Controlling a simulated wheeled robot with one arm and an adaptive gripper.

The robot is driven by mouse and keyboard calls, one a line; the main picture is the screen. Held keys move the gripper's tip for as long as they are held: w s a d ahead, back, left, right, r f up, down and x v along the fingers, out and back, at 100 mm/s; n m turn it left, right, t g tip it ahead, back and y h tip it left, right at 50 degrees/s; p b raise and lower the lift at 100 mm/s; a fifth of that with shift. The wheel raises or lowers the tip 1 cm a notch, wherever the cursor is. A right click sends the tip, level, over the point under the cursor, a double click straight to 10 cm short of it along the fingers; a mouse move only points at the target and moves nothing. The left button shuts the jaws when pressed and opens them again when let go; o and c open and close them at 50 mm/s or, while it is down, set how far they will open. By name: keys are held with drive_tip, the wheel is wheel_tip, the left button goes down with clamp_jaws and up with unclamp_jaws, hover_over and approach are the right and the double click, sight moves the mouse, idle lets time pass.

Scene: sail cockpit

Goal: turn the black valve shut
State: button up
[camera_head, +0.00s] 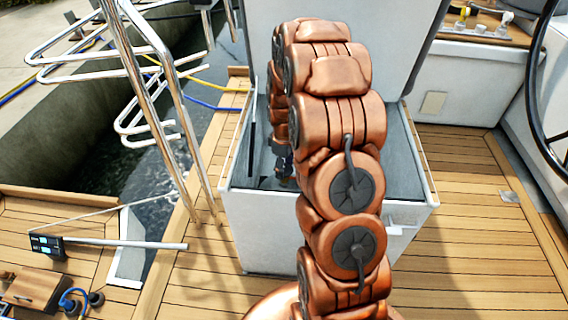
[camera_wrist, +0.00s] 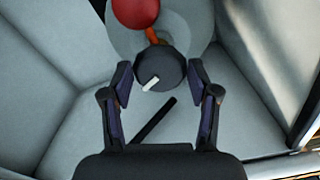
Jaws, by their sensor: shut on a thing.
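The black valve (camera_wrist: 162,70) is a round dark knob with a short white mark, at the upper middle of the wrist view. My gripper (camera_wrist: 160,78) has one finger on each side of the knob and is shut on it. The white mark slants up to the right. A red ball-ended handle (camera_wrist: 136,12) sticks out just above the knob, beside a pale round fitting. In the head view my copper arm reaches down into an open white locker (camera_head: 256,232). The valve is hidden there, behind the arm and the locker wall.
Pale locker walls (camera_wrist: 60,75) close in around the gripper. A dark bar (camera_wrist: 153,121) lies below the knob. In the head view, steel rails (camera_head: 150,75) stand at the left and a black wheel (camera_head: 535,95) at the right. Wooden deck (camera_head: 470,220) is clear at the right.

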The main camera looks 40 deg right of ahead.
drive_tip(key=m+p, duration=0.1)
drive_tip(key=m, duration=0.4)
drive_tip(key=shift+m, duration=0.3)
drive_tip(key=m+p, duration=0.2)
drive_tip(key=m, duration=0.4)
drive_tip(key=shift+r, duration=0.1)
drive_tip(key=m+p, duration=0.1)
drive_tip(key=m, duration=0.4)
drive_tip(key=shift+m+p, duration=0.35)
drive_tip(key=shift+m, duration=0.05)
drive_tip(key=m+p, duration=0.1)
drive_tip(key=m, duration=0.4)
drive_tip(key=shift+p, duration=0.4)
drive_tip(key=shift+m, duration=0.3)
drive_tip(key=shift+w, duration=0.1)
drive_tip(key=o, duration=1.1)
drive_tip(key=shift+o, duration=0.2)
